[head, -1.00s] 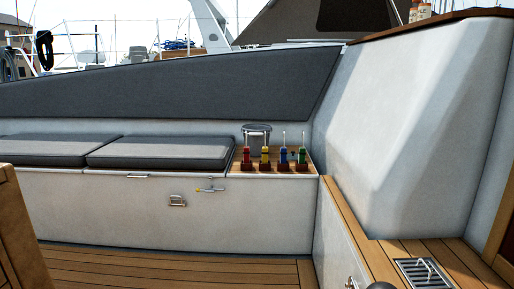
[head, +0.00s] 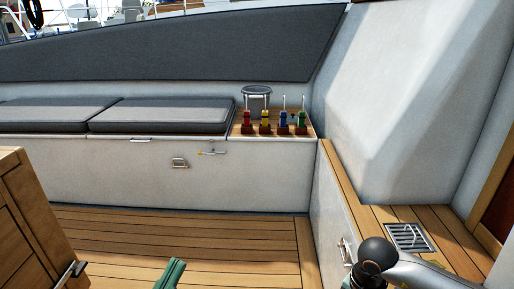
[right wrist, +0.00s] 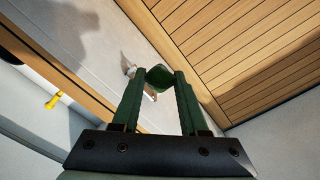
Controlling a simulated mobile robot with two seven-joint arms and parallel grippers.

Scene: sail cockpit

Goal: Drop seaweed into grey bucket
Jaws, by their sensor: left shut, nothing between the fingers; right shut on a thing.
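My right gripper shows in the right wrist view (right wrist: 160,78), its green fingers shut on a dark green piece (right wrist: 159,77) that looks like the seaweed. It is held up in front of a pale wall, and most of it sits between the fingertips. My left gripper (head: 174,268) is shut and empty at the bottom edge, low over the deck. A small grey vessel with a pale rim (head: 257,92) stands at the back of the wooden ledge; I cannot tell whether it is the grey bucket.
A wooden ledge (head: 240,126) holds several coloured handles in front of the grey vessel. Grey cushions (head: 160,115) lie on the white bench to the left. A wooden cabinet (head: 30,215) stands near left. A metal grate (head: 408,237) lies at right. The planked floor (head: 190,240) is clear.

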